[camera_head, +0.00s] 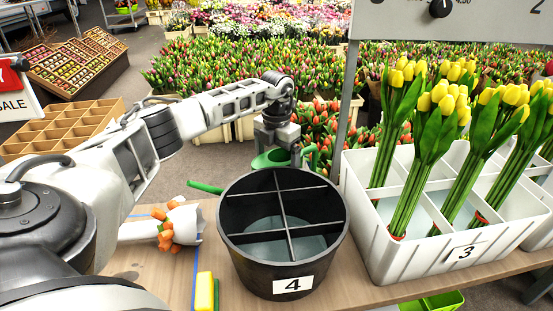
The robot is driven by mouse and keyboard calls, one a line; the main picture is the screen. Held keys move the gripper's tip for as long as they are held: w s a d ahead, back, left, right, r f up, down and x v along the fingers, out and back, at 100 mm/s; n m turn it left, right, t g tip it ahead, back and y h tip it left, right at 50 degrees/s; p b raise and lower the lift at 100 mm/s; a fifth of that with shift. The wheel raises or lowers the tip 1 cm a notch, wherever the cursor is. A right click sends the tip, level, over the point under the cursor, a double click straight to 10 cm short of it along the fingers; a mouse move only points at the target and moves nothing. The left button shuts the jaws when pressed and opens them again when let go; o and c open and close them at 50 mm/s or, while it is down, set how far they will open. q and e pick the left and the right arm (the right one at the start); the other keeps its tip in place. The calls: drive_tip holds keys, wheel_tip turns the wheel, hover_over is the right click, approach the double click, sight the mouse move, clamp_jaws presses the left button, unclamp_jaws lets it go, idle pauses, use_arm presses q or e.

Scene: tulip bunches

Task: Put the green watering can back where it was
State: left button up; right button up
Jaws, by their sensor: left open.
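The green watering can (268,161) stands behind the black bucket, which hides its lower body. Its thin spout (206,187) points left past the bucket, and a green handle part shows on the right. My left gripper (276,148) points down right at the top of the can and overlaps it in the picture. It is open; I cannot tell whether the fingers touch the can. My right gripper is not in view.
The divided black bucket (233,226) marked 4 holds water in front of the can. A white crate (385,258) marked 3 with yellow tulips stands right. Wrapped orange tulips (184,224) and a yellow-green sponge (204,291) lie left on the wooden table (345,287).

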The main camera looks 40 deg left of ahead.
use_arm(q)
wheel_tip(320, 180, up, 12)
drive_tip(key=p, duration=0.3)
drive_tip(key=shift+f, duration=0.2)
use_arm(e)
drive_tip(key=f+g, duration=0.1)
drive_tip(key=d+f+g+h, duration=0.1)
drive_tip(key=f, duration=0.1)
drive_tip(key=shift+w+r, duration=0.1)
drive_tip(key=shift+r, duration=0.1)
